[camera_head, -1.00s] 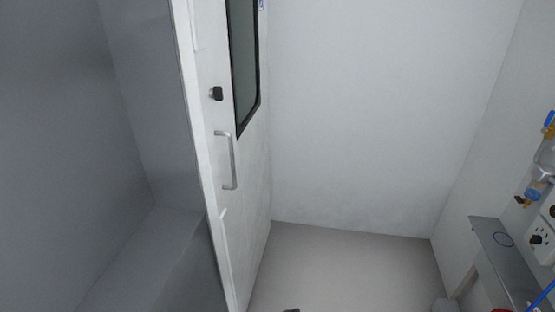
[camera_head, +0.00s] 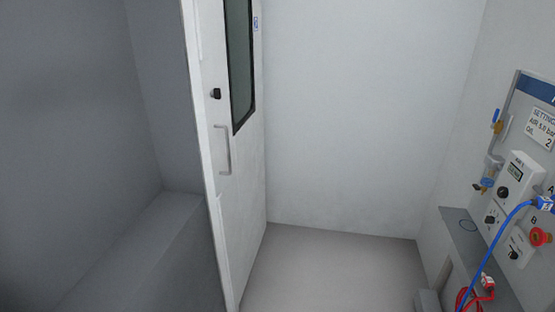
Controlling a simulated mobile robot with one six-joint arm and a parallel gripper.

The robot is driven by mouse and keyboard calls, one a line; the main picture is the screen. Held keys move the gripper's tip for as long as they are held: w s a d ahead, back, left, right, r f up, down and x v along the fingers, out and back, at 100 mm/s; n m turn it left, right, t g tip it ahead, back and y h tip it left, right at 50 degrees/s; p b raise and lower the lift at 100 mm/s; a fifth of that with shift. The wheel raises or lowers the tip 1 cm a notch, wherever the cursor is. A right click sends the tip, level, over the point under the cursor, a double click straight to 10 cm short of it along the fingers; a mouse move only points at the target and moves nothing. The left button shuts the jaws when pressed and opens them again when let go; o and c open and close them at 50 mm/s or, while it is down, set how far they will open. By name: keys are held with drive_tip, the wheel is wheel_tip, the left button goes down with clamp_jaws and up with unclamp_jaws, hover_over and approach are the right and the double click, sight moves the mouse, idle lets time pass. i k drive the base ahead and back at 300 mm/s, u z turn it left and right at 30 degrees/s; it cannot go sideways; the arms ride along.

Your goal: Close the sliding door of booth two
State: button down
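A white door (camera_head: 236,200) with a dark window (camera_head: 240,65) stands at the left of centre in the head view. It carries a metal bar handle (camera_head: 223,150) and a small black knob (camera_head: 216,93) above it. A small blue label is at its upper right. Floor and a pale wall show to the right of the door, so the space there is open. No booth number is readable. My gripper is not in view.
Grey panels and a ledge (camera_head: 130,250) fill the left. At the right wall is a panel (camera_head: 540,88) with gauges, a blue hose (camera_head: 500,240), a red button (camera_head: 540,237) and a narrow shelf (camera_head: 478,255). The floor (camera_head: 325,275) between is clear.

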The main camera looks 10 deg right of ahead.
sight(223, 37)
drive_tip(key=u, duration=1.1)
drive_tip(key=k, duration=0.1)
drive_tip(key=z, duration=2.15)
drive_tip(key=i, duration=1)
drive_tip(key=u, duration=1.1)
